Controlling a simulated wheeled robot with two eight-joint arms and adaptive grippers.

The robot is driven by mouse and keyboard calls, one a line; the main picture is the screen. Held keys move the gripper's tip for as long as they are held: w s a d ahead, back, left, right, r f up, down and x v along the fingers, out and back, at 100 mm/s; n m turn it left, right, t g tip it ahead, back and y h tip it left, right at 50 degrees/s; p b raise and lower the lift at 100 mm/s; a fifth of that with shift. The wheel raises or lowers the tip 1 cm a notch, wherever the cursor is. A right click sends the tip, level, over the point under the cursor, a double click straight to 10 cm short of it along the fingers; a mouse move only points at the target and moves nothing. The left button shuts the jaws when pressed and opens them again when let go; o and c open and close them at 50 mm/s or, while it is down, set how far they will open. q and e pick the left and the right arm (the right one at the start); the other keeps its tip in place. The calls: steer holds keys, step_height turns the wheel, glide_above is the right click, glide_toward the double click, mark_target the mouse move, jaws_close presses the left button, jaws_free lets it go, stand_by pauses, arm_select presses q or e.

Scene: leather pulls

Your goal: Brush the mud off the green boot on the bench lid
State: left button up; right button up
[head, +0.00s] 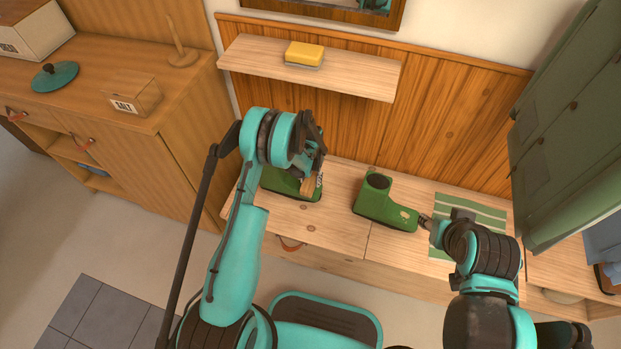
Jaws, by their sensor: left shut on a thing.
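One green boot (283,184) lies on the wooden bench lid (340,178), partly hidden behind my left gripper. Another green boot (385,207) stands to its right, with a small pale patch near its toe. My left gripper (313,172) is shut on what looks like a wooden brush (308,187) with pale bristles. The brush is over or against the right end of the left boot; contact cannot be told. My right gripper (425,222) is at the toe of the right boot. Its fingers are too small to tell open from shut.
A green striped mat (469,207) lies on the bench at right, partly behind my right arm. A wall shelf (350,75) above holds a yellow block (305,53). A green cabinet (570,125) stands at right, a wooden sideboard (190,100) at left.

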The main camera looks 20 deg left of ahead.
arm_select(q)
steer(key=shift+f, duration=0.4)
steer(key=shift+a+r, duration=0.1)
steer(key=shift+a, duration=1.6)
steer(key=shift+d, duration=1.7)
steer(key=shift+a, duration=1.65)
steer(key=shift+d, duration=1.7)
steer(key=shift+a, duration=1.7)
steer(key=shift+d+f, duration=0.2)
steer(key=shift+d, duration=1.55)
